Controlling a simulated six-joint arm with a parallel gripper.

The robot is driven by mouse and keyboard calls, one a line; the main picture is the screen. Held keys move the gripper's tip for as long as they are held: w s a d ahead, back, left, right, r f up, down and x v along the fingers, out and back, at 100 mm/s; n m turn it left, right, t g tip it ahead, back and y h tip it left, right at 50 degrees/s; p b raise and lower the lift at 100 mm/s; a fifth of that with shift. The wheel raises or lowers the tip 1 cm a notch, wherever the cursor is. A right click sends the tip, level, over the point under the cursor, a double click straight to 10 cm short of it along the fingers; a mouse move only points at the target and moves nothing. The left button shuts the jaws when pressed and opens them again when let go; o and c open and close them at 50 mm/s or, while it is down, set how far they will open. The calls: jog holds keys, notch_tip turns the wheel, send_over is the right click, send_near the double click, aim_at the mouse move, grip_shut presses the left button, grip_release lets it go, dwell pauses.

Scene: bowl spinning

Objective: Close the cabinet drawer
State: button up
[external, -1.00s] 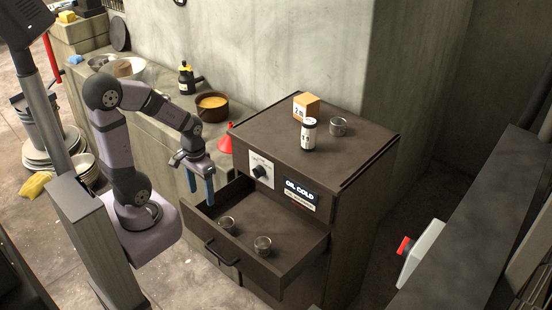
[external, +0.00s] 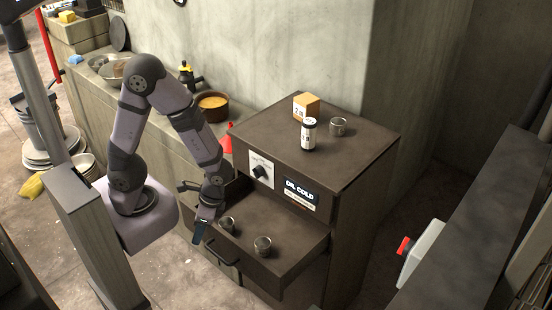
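The dark brown cabinet (external: 352,190) stands right of centre. Its drawer (external: 285,262) is pulled out toward the lower left, with a dark bar handle (external: 222,253) on its front. Two small metal cups, one nearer my gripper (external: 228,224) and one further right (external: 263,246), stand inside the drawer. My gripper (external: 199,232) points down at the drawer's left front corner, above and left of the handle.
A white and black canister (external: 308,134), an orange box (external: 306,105) and a metal cup (external: 338,126) stand on the cabinet top. Floor is bare in front of the drawer.

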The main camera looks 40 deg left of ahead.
jog(key=s+m+y+p, duration=0.1)
jog(key=s+m+y, duration=0.1)
jog(key=m, duration=0.1)
jog(key=m+t, duration=0.4)
send_near(216, 254)
jog(key=shift+s+a+h+p, duration=0.15)
jog(key=shift+a+h+p, duration=0.15)
jog(key=shift+a+p, duration=0.15)
jog(key=shift+b+x, duration=0.4)
jog(key=shift+x, duration=3.2)
grip_shut()
